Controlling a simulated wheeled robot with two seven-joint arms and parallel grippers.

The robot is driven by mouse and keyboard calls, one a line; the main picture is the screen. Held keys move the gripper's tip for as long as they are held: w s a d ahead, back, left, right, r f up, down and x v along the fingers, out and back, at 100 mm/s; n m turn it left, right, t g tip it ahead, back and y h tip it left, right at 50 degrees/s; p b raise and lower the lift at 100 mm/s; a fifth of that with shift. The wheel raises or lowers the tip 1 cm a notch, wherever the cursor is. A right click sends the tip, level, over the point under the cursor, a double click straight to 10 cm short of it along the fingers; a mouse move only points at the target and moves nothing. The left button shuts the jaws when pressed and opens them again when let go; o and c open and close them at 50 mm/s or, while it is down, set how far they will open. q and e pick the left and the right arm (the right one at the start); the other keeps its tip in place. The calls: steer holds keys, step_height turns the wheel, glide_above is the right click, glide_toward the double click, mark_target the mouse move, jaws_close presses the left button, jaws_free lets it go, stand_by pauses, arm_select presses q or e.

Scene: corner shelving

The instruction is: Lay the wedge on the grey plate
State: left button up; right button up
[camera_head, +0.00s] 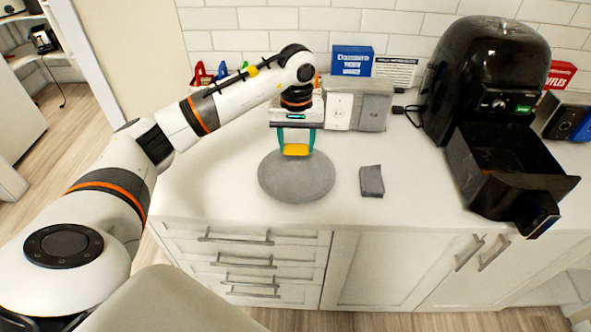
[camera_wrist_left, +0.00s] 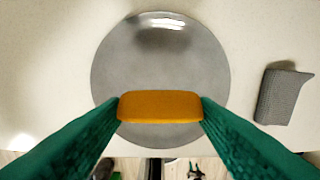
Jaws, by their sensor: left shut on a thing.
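The wedge (camera_head: 296,150) is a yellow-orange block between the green fingers of my left gripper (camera_head: 296,147), which is shut on it. In the left wrist view the wedge (camera_wrist_left: 160,106) spans the gap between both fingertips (camera_wrist_left: 160,108). The round grey plate (camera_head: 297,185) lies on the white counter below the gripper. In the left wrist view the plate (camera_wrist_left: 160,60) is behind the wedge, which covers part of its lower half. I cannot tell whether the wedge touches the plate. My right gripper is not in view.
A folded grey cloth (camera_head: 371,181) lies right of the plate, also in the left wrist view (camera_wrist_left: 282,95). A black air fryer (camera_head: 485,80) with its drawer (camera_head: 505,170) pulled out stands at the right. Grey-white boxes (camera_head: 370,107) and a blue box (camera_head: 352,60) stand behind.

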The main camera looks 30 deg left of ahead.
mark_target(297, 175)
arm_select(q)
step_height(297, 175, down, 8)
steer(key=shift+r+p, duration=0.1)
steer(key=shift+p, duration=0.8)
steer(key=shift+f, duration=0.2)
steer(key=o, duration=0.9)
steer(key=shift+o, duration=0.2)
steer(key=shift+d+r, duration=0.1)
steer(key=shift+r, duration=0.2)
step_height(297, 175, up, 10)
steer(key=b, duration=0.3)
steer(key=shift+r, duration=0.9)
